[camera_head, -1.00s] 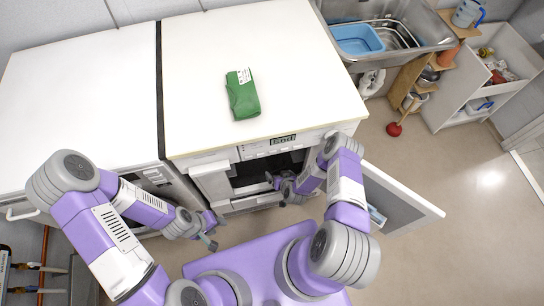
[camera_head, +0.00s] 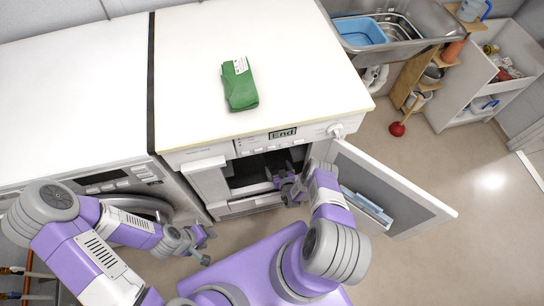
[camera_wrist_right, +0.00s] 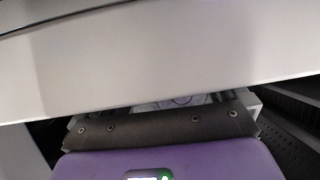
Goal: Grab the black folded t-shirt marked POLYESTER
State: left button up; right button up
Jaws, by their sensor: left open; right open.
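No black t-shirt shows in any view. A green folded cloth (camera_head: 240,88) with a white tag lies on the white machine top; the tag's print is too small to read. My right gripper (camera_head: 285,181) is open at the dark opening of the front-loading machine (camera_head: 262,168), below its display. In the right wrist view a pale panel (camera_wrist_right: 170,65) fills most of the frame, very close, and hides what lies beyond it. My left gripper (camera_head: 206,244) is open and empty, low in front of the left machine.
The opened machine door (camera_head: 390,190) stands out to the right of my right arm. A second white machine (camera_head: 70,90) is on the left. A sink with a blue basin (camera_head: 360,32) is at the back right.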

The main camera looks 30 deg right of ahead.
jog(key=shift+x, duration=0.9)
jog(key=shift+c, duration=0.3)
jog(key=c, duration=0.7)
jog(key=shift+r, duration=0.2)
